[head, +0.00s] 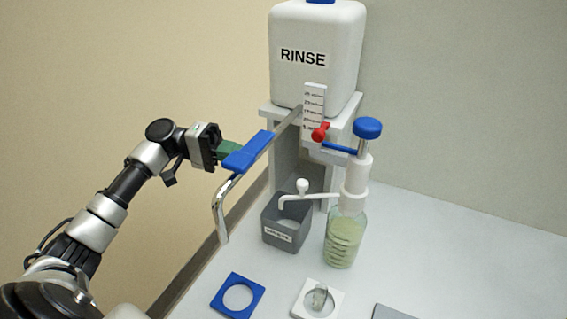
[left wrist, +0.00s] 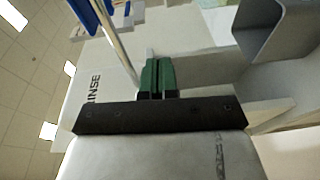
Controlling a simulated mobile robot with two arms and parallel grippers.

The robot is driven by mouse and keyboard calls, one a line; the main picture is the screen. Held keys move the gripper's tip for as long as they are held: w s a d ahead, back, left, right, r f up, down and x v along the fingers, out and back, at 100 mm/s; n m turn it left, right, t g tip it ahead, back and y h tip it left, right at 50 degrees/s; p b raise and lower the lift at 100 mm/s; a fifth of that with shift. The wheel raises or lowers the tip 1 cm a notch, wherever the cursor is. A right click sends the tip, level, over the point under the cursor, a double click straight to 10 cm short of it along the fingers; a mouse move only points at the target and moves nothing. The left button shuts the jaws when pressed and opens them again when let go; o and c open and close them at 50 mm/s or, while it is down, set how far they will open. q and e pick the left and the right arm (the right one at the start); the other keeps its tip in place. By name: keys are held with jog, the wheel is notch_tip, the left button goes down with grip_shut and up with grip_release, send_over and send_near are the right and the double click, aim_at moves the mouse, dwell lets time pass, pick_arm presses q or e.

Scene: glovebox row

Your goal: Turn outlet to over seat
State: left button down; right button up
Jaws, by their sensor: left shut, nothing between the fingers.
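The outlet, a bent metal pipe (head: 222,205) with a blue paddle (head: 247,152), runs from the rinse stand out to the left; its downturned end hangs left of the counter edge. The pipe also shows in the left wrist view (left wrist: 119,52). My left gripper (head: 232,149), with green fingers, is shut and empty beside the paddle's left side; I cannot tell whether they touch. A blue square seat (head: 216,301) with a round hole lies on the counter's front left. A white square seat (head: 299,307) beside it holds a small clear glass piece (head: 319,297). My right gripper is not in view.
The white RINSE tank (head: 318,30) stands on a grey stand (head: 286,160) with a scale plate and red lever (head: 320,131). A grey bin (head: 285,236) and a pump bottle (head: 345,240) stand in front.

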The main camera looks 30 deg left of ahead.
pick_arm(q)
jog(key=p, duration=0.2)
send_near(301, 180)
jog(key=w, duration=0.4)
jog(key=s+d, duration=0.1)
jog(key=d, duration=0.5)
jog(key=shift+s+d+f+p, duration=0.15)
jog(key=shift+d+f+p, duration=0.1)
jog(key=shift+f+p, duration=0.2)
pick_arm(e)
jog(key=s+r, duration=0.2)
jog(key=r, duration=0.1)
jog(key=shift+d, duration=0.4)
pick_arm(q)
jog(key=shift+s+d, duration=0.15)
jog(key=shift+s, duration=0.15)
jog(key=shift+s+d+r+p, duration=0.1)
jog(key=shift+s+d+p, duration=0.15)
jog(key=shift+s, duration=0.2)
jog(key=shift+s+d+p, duration=0.2)
jog(key=shift+s, duration=0.25)
jog(key=shift+s+d, duration=0.25)
jog(key=shift+s, duration=0.15)
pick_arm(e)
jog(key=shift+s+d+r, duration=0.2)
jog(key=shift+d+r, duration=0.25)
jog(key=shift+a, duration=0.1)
